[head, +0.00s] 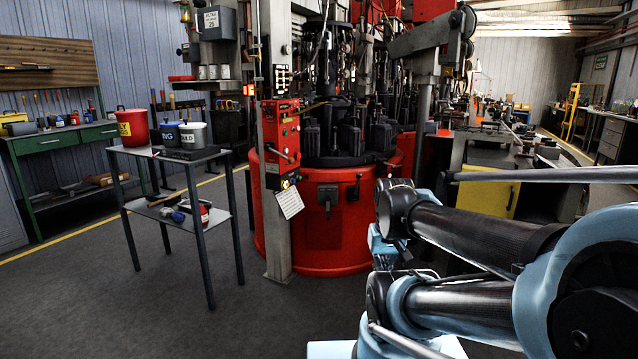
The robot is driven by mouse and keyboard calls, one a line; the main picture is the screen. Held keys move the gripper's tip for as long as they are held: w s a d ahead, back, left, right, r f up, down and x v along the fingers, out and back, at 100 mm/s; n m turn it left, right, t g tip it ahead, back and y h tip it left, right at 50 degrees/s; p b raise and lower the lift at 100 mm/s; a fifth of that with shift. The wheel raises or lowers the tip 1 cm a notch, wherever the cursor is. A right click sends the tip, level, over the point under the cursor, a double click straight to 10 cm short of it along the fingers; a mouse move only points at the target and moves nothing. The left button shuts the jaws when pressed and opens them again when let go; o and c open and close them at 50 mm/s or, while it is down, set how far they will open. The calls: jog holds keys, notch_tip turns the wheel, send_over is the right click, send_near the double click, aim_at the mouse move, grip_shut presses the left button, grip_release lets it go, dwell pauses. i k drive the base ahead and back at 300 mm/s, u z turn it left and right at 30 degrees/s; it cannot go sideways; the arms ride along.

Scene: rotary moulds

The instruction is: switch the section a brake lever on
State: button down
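A red control panel (280,135) is fixed to a grey post in front of the red rotary machine (325,235). A dark lever (279,154) sticks out across the panel's lower part. Another small lever (357,186) and a dark fitting (327,197) are on the machine's round base. The labels are too small to read, so I cannot tell which lever is the section A brake or its position. My arm's links fill the lower right; my gripper is not in view.
A metal table (179,152) left of the machine holds a red bucket (132,126) and two labelled pots, with tools on its lower shelf. A green workbench (62,138) stands at the far left. The grey floor (150,300) in front is clear.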

aim_at(359, 174)
jog(key=u, duration=0.65)
jog(key=k, duration=0.9)
jog(key=u, duration=0.45)
jog(key=i, duration=1)
jog(key=z, duration=0.95)
jog(key=i, duration=1.35)
jog(key=z, duration=0.5)
